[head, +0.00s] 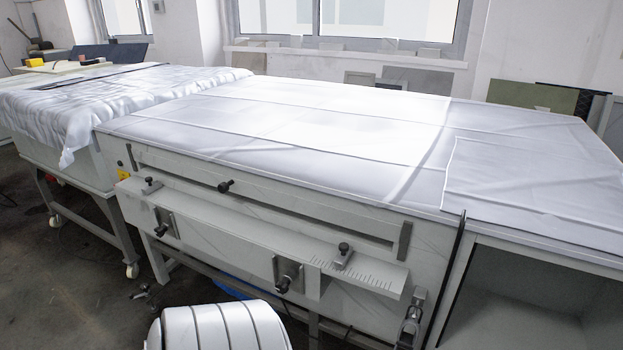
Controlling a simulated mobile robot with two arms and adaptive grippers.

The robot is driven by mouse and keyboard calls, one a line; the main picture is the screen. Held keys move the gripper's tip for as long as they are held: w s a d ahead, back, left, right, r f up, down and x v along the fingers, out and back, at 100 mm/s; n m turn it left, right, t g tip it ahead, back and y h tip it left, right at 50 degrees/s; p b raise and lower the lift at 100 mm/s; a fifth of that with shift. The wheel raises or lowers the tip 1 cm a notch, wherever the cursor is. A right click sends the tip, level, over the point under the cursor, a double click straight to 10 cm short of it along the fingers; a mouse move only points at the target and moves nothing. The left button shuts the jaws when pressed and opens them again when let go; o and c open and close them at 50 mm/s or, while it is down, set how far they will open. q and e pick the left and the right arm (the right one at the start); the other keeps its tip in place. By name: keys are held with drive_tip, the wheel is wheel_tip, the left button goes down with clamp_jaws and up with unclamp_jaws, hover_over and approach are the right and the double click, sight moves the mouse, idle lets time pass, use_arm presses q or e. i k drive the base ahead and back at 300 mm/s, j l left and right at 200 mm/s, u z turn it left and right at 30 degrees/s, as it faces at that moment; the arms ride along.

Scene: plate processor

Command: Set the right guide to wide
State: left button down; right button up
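The plate processor is a long white machine with a narrow feed shelf (230,225) along its front. The right guide (343,256) is a small metal block with a dark knob on top, sitting on the right part of this shelf. Printed tick marks (372,278) run along the shelf beside it, continuing to its right toward the shelf end. A similar left guide (151,186) sits near the shelf's left end. Which setting the right guide's position stands for cannot be read. Neither of my grippers is in view.
Dark knobs on brackets (287,274) and (165,222) protrude below the shelf. Another knob (225,186) is on the slot above. A metal latch (411,318) is at the lower right. White cloth covers the machine top (300,120). An open cabinet (530,300) stands at right.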

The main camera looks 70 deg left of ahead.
sight(344, 253)
drive_tip(key=u, duration=1.85)
